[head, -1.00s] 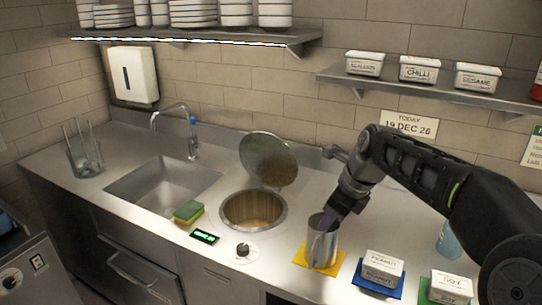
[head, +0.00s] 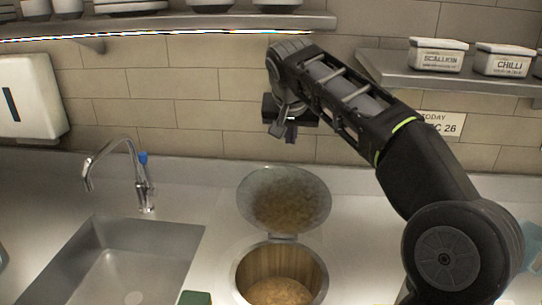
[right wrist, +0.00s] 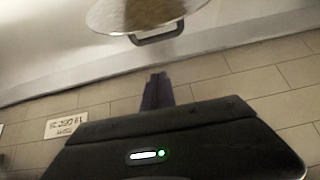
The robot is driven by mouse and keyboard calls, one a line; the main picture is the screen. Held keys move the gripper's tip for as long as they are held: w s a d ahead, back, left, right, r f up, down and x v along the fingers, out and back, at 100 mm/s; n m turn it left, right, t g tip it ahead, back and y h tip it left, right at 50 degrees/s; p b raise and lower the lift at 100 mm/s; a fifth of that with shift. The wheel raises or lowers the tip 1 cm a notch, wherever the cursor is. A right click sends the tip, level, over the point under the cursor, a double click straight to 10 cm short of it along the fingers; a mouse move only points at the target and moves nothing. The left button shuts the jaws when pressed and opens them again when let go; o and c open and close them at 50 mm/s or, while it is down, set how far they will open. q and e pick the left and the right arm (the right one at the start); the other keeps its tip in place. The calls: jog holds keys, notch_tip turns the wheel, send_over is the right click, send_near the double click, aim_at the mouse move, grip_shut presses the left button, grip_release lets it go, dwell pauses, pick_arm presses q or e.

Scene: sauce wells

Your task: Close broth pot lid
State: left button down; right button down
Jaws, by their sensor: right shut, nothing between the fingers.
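The broth pot (head: 281,274) is a round well sunk in the counter, with tan broth inside. Its round metal lid (head: 284,199) stands open, tilted back on the far side of the well, its shiny inner face towards me. In the right wrist view the lid (right wrist: 140,12) shows at the top, with a dark handle (right wrist: 157,36) on its back. My right gripper (head: 281,131) is shut and empty, above and behind the lid near the wall, apart from it. Its closed fingers show in the right wrist view (right wrist: 158,90). My left gripper is not in view.
A sink (head: 125,262) with a tap (head: 137,180) lies left of the pot. A green sponge (head: 195,298) shows at the bottom edge. Shelves (head: 170,24) with bowls and labelled tubs (head: 437,55) run along the wall. A paper dispenser (head: 30,95) hangs at left.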

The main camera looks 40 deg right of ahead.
jog(key=f, duration=0.3)
jog(key=w+d+f, duration=0.1)
jog(key=f, duration=0.1)
jog(key=w+f, duration=0.1)
jog(key=f, duration=0.2)
jog(key=shift+d+f+p, duration=0.35)
jog(key=shift+p, duration=0.05)
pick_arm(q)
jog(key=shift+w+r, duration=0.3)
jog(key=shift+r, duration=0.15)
